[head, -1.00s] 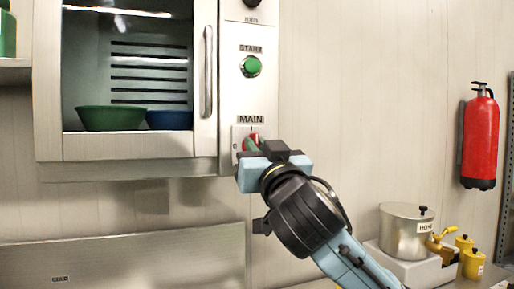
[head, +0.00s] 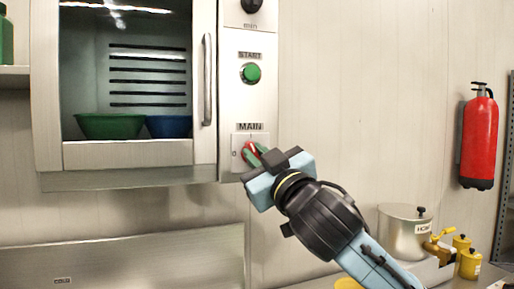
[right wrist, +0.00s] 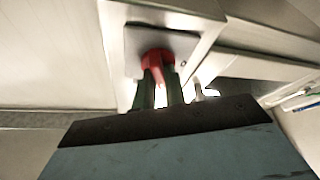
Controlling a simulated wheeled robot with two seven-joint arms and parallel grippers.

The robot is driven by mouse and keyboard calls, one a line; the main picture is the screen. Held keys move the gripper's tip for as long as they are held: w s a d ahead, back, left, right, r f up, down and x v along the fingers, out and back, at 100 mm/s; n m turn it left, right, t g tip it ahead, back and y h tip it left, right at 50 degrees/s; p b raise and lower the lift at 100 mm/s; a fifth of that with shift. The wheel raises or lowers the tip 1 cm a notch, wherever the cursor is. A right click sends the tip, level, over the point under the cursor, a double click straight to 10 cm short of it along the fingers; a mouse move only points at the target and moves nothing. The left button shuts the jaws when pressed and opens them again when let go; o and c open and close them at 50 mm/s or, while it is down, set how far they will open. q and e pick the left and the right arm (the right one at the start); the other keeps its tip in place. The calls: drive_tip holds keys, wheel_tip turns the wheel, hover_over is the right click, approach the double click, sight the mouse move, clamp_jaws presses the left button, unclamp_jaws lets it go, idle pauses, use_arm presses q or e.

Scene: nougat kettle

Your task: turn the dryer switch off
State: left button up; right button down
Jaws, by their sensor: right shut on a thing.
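The dryer (head: 130,152) hangs on the wall at the upper left, with its control panel on the right side. The red main switch (head: 249,151) sits on a plate under the label MAIN, with a 0 mark at its left. My right gripper (head: 258,153) is shut on the switch knob, with its fingers tilted. In the right wrist view the red knob (right wrist: 157,62) is between the green fingers (right wrist: 160,85). The fingers hide part of the knob and plate. My left gripper is not in view.
A green START button (head: 250,73) is above the switch. Green (head: 110,126) and blue (head: 168,126) bowls stand inside the dryer. A red fire extinguisher (head: 479,140) hangs at the right. A pot (head: 402,232) stands lower right.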

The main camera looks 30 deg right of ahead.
drive_tip(key=n, duration=0.1)
drive_tip(key=n+y+p, duration=0.1)
drive_tip(key=shift+r+n+y, duration=0.2)
drive_tip(key=shift+n+y, duration=0.1)
drive_tip(key=shift+n, duration=0.1)
drive_tip(key=n+g+y+p, duration=0.1)
drive_tip(key=n+p, duration=0.1)
drive_tip(key=n, duration=0.1)
drive_tip(key=n+g+p, duration=0.1)
drive_tip(key=n+p, duration=0.1)
drive_tip(key=p, duration=0.1)
drive_tip(key=n+y+p, duration=0.1)
drive_tip(key=n+p, duration=0.2)
drive_tip(key=shift+r+n+g+y, duration=0.1)
drive_tip(key=shift+n+g+y, duration=0.2)
drive_tip(key=shift+g, duration=0.1)
drive_tip(key=shift+n+g+p, duration=0.4)
drive_tip(key=shift+n+p, duration=0.5)
drive_tip(key=shift+n, duration=0.2)
drive_tip(key=shift+n+g+p, duration=0.3)
drive_tip(key=shift+n+p, duration=0.15)
drive_tip(key=shift+n, duration=0.25)
drive_tip(key=shift+f, duration=0.2)
drive_tip(key=c, duration=1.5)
unclamp_jaws()
drive_tip(key=shift+o, duration=0.2)
